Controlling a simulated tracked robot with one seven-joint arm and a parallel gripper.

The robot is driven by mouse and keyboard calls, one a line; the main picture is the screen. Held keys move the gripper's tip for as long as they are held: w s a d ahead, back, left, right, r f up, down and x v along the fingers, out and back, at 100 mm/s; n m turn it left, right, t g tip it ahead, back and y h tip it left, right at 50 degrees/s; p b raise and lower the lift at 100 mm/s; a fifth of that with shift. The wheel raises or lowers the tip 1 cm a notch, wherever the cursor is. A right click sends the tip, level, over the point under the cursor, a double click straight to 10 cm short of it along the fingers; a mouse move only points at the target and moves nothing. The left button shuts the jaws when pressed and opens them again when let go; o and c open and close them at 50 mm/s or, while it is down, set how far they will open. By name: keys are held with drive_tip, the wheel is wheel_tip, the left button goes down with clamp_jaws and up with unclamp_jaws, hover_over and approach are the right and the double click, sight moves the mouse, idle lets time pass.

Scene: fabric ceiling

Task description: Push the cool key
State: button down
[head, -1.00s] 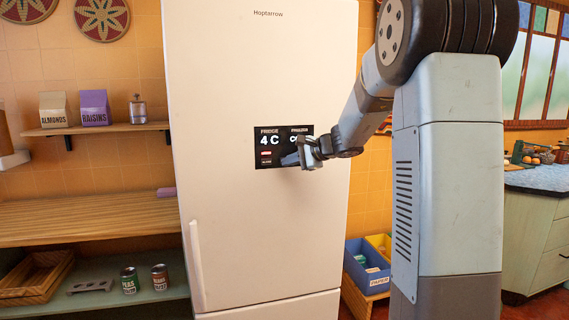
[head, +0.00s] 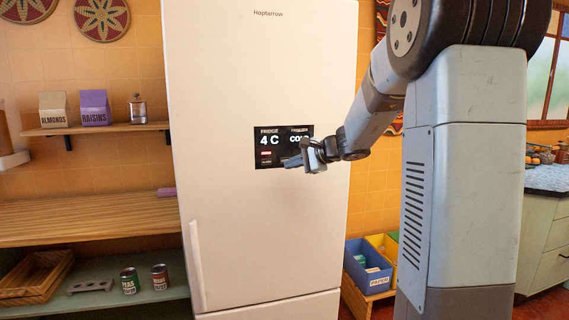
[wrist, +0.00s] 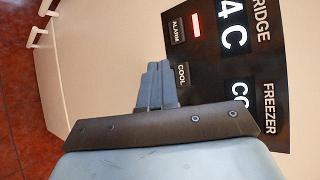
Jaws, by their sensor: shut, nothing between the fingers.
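The cool key (wrist: 183,73) is a small dark key labelled COOL on the black panel (head: 262,134) of the white fridge. In the wrist view it sits below the alarm key (wrist: 177,31), just right of my fingertips. In the head view my gripper (head: 288,162) is in front of the panel's lower right, and I cannot make out the cool key there. My gripper also shows in the wrist view (wrist: 158,68), its fingers shut with nothing between them. Whether the fingertips touch the panel cannot be told.
The fridge (head: 240,230) fills the middle, with a vertical handle (head: 196,265) at its lower left. Shelves at left hold cartons, a bottle and two cans (head: 129,281). Blue (head: 368,270) and yellow bins stand right of the fridge, behind my arm.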

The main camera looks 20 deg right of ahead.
drive_tip(key=shift+s, duration=1.95)
drive_tip(key=s+a+n+g, duration=0.3)
drive_tip(key=s+a+n, duration=0.2)
drive_tip(key=s, duration=0.6)
drive_tip(key=s+d+f+n+h, duration=0.1)
drive_tip(key=s+n+h, duration=0.1)
drive_tip(key=s, duration=0.5)
drive_tip(key=s+d+f+n+g+h, duration=0.1)
drive_tip(key=s+n+h, duration=0.2)
drive_tip(key=s, duration=0.5)
drive_tip(key=s+d+f+n+h, duration=0.1)
drive_tip(key=s+n+h, duration=0.2)
drive_tip(key=s, duration=0.4)
drive_tip(key=shift+s+d, duration=0.2)
drive_tip(key=shift+d, duration=0.1)
